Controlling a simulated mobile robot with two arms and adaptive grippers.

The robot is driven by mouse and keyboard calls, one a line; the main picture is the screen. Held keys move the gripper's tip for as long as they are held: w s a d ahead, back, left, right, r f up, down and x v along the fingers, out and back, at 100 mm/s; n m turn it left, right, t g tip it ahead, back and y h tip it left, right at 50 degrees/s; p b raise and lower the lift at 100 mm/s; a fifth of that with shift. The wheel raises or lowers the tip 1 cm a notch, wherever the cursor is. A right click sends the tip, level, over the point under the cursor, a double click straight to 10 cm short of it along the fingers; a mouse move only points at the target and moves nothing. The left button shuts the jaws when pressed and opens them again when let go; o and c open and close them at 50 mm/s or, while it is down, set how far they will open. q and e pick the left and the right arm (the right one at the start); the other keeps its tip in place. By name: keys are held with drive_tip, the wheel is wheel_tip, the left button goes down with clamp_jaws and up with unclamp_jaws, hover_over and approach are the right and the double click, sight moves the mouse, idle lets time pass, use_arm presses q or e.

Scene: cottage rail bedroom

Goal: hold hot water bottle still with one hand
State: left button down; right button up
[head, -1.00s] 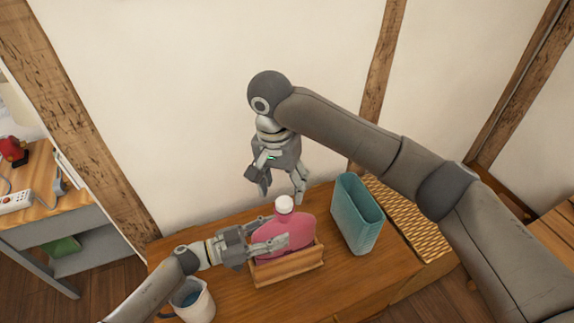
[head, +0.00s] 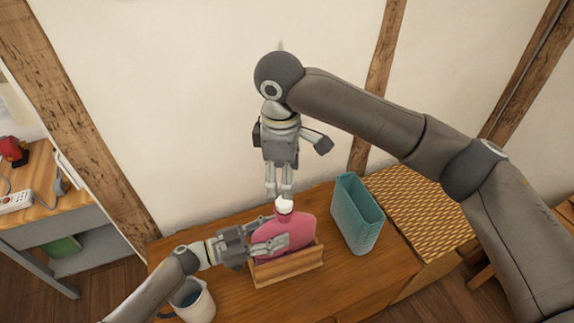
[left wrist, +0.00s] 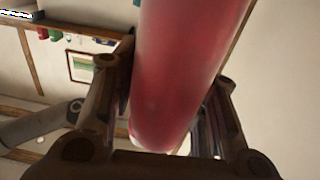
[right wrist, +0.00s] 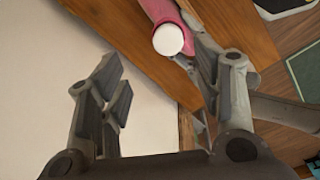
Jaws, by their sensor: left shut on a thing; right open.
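The pink hot water bottle (head: 298,230) with a white cap (head: 284,204) stands upright in a wooden holder (head: 288,268) on the wooden top. My left gripper (head: 272,238) is shut on the bottle's body from the left; in the left wrist view the bottle (left wrist: 180,70) fills the space between its fingers. My right gripper (head: 279,192) points down just above the cap. In the right wrist view its fingers (right wrist: 165,100) are spread, and the white cap (right wrist: 168,39) shows beyond them, toward the right finger. I cannot tell whether a finger touches the cap.
A teal ribbed bin (head: 357,220) stands right of the holder. A white jug (head: 195,300) with blue contents is at the front left, below my left arm. A woven-topped surface (head: 425,205) lies to the right. The wall is close behind.

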sight(285, 201)
drive_tip(key=n, duration=0.2)
drive_tip(key=r+n, duration=0.1)
drive_tip(key=n, duration=0.2)
drive_tip(key=shift+s, duration=0.1)
drive_tip(key=r+n, duration=0.1)
drive_tip(key=n, duration=0.5)
drive_tip(key=s+r+n, duration=0.1)
drive_tip(key=n, duration=0.6)
drive_tip(key=r+n, duration=0.1)
drive_tip(key=n, duration=0.5)
drive_tip(key=shift+s+d+n+y, duration=0.3)
drive_tip(key=shift+s+d+y, duration=0.05)
drive_tip(key=shift+s+y, duration=0.05)
drive_tip(key=f, duration=0.4)
drive_tip(key=w+f, duration=0.1)
drive_tip(key=f, duration=0.7)
drive_tip(key=shift+w+a, duration=0.2)
drive_tip(key=shift+a, duration=0.05)
